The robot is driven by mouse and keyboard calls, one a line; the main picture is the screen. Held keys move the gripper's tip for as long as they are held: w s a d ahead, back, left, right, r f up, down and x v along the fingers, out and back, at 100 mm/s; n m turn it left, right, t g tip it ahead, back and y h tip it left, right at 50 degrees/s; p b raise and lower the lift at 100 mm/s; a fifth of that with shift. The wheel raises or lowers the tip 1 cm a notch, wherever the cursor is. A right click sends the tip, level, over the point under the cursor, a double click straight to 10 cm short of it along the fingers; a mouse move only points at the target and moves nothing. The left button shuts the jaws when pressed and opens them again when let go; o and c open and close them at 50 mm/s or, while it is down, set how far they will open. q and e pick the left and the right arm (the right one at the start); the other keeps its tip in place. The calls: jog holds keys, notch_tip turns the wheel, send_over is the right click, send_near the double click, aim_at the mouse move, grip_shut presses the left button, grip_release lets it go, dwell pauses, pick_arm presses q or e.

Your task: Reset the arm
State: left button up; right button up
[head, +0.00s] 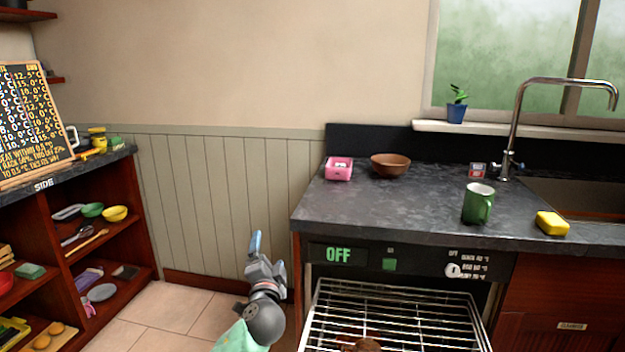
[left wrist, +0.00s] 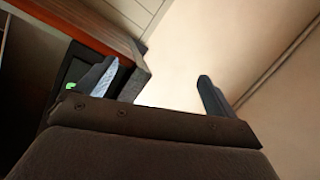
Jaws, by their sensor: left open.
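My left gripper (head: 257,250) is raised to the left of the counter's front corner in the head view, pointing up. Its two fingers show apart in the left wrist view (left wrist: 155,90), with nothing between them. The oven drawer or rack (head: 390,315) is pulled out below the counter, to the right of my left arm. A brown item (head: 362,345) lies on or under the rack at the bottom edge, partly cut off. The appliance panel reads OFF (head: 338,255). My right gripper is not in view.
The dark counter (head: 400,205) holds a pink box (head: 339,169), a brown bowl (head: 390,165), a green mug (head: 478,203) and a yellow sponge (head: 552,223). A shelf unit (head: 135,240) with dishes stands at the left. Open floor (head: 170,305) lies between the shelf and the counter.

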pick_arm(q)
jog(key=s+a+f+n+g+p, duration=0.3)
jog(key=s+f+n+g+p, duration=0.3)
jog(key=s+f+g, duration=0.6)
jog(key=s+f+n+g+h+p, duration=0.1)
jog(key=s+f+p, duration=0.3)
jog(key=s, duration=1.3)
jog(key=s+f+n+g+h+p, duration=0.2)
jog(key=s+f+g+p, duration=0.2)
jog(key=s, duration=1.4)
jog(key=shift+s+n+g+p, duration=0.3)
jog(key=shift+p, duration=0.55)
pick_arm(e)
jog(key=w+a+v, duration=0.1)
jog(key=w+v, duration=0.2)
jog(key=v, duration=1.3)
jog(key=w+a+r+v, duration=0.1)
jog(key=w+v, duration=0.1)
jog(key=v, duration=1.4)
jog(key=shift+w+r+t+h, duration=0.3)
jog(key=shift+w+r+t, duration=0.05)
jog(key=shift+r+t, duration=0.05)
pick_arm(q)
jog(key=shift+f, duration=0.1)
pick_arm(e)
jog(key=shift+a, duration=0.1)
